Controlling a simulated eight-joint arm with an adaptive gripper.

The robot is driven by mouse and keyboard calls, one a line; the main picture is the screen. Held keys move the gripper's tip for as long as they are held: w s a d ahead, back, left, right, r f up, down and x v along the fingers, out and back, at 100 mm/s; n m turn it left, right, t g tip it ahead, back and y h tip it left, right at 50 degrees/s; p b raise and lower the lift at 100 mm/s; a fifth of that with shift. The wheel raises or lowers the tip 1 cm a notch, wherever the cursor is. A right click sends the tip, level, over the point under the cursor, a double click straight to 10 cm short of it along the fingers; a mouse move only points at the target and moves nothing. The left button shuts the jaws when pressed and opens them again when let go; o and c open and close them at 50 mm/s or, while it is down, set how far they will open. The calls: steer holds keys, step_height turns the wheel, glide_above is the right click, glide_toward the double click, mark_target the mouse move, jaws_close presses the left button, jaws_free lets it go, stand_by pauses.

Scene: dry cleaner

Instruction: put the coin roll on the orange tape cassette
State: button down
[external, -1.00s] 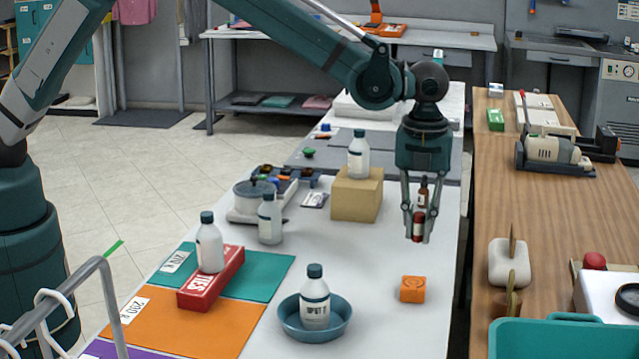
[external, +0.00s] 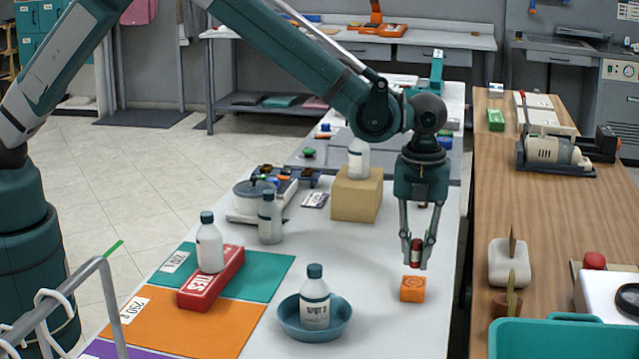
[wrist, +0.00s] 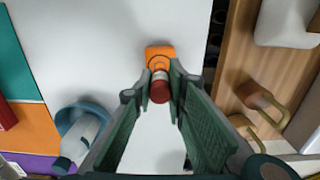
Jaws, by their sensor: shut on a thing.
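The coin roll (external: 415,252) is a small dark red cylinder held upright between my fingertips. My gripper (external: 416,262) is shut on it. In the wrist view the coin roll (wrist: 160,88) shows its red end and a pale band between the fingers of my gripper (wrist: 160,90). The orange tape cassette (external: 412,289) is a small orange block on the white table. The coin roll hangs just above it; a touch cannot be made out. In the wrist view the cassette (wrist: 160,54) lies behind the roll, partly hidden by it and by the fingertips.
A blue bowl with a bottle (external: 315,300) stands left of the cassette. A red box (external: 212,280) with a bottle on it lies further left. A cardboard box (external: 357,195) with a bottle stands behind. The table around the cassette is clear.

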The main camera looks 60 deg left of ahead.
mark_target(415, 267)
steer(key=shift+f, duration=1.85)
steer(key=shift+f, duration=0.2)
steer(key=c, duration=2.3)
jaws_free()
steer(key=shift+r, duration=0.2)
step_height(415, 267, up, 12)
steer(key=shift+a+r, duration=0.1)
